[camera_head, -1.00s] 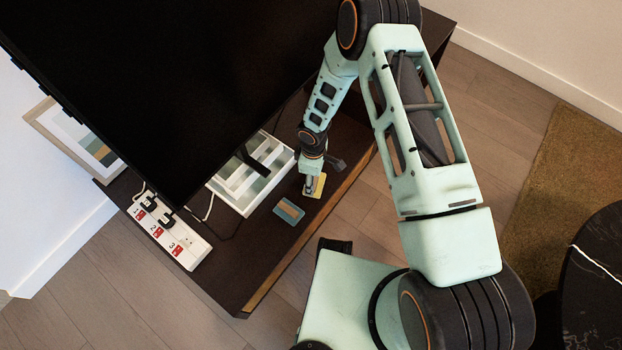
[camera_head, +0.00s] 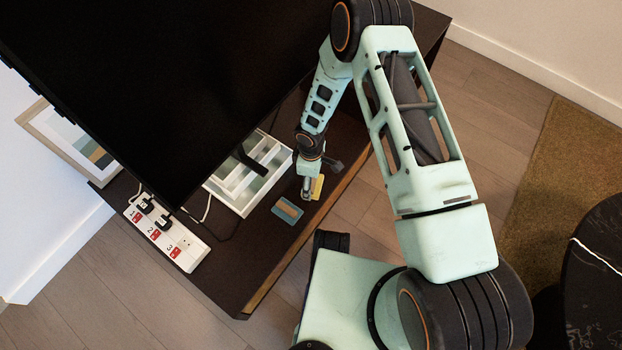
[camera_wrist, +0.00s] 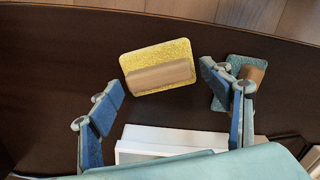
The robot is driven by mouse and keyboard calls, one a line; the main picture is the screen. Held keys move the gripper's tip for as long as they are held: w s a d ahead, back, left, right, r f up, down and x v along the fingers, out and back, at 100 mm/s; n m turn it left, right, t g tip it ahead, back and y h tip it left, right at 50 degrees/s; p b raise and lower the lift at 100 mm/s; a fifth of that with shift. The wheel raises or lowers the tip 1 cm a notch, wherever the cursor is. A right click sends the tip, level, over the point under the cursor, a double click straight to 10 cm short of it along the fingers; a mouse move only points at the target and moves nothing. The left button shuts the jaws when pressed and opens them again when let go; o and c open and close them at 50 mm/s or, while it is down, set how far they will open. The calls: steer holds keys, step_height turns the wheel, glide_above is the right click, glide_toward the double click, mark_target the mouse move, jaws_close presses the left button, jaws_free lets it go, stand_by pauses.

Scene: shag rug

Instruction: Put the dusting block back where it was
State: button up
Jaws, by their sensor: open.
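A yellow block with a tan handle (camera_head: 318,187) lies on the dark bench, and it shows whole in the wrist view (camera_wrist: 180,51). A blue-grey block with a brown handle (camera_head: 288,210) lies to its left in the head view; the right finger partly hides it in the wrist view (camera_wrist: 217,100). I cannot tell from looks which one is the dusting block. My gripper (camera_head: 306,195) is open and empty above the yellow block. In the wrist view its blue-padded fingers (camera_wrist: 161,80) stand apart on either side of the yellow block, not touching it.
A white sectioned tray (camera_head: 248,178) stands behind the blocks, close to the gripper. A large black screen (camera_head: 150,80) overhangs the bench. A white power strip (camera_head: 165,236) lies at the left. The bench's front left (camera_head: 235,275) is bare.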

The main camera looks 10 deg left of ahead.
step_height(320, 180, up, 12)
steer(key=p, duration=0.4)
steer(key=shift+r, duration=0.1)
stand_by(0.3)
